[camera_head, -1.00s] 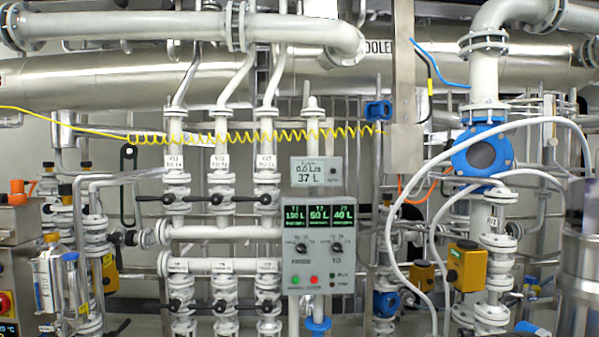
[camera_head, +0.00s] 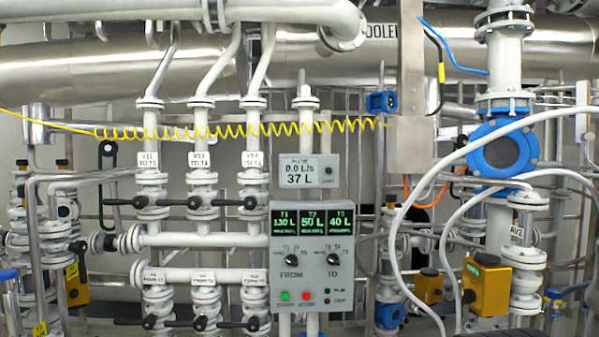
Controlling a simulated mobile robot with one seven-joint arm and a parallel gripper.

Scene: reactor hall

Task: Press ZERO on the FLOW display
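The FLOW display (camera_head: 300,172) is a small grey box with a pale screen in the middle of the head view. Its screen reads 0.0 L/s and 37 L. A small dark round button (camera_head: 328,170), the only one visible on this box, sits right of the screen; the label under it is too small to read surely. My gripper is not in the view, so its state and its distance from the display cannot be seen.
Below the display stands a grey control panel (camera_head: 312,277) with green T1, T2, T3 readouts, two knobs and green and red buttons. Valve pipes (camera_head: 203,190) stand to the left. A yellow coiled cable (camera_head: 230,131) crosses above. White hoses (camera_head: 400,215) hang at right.

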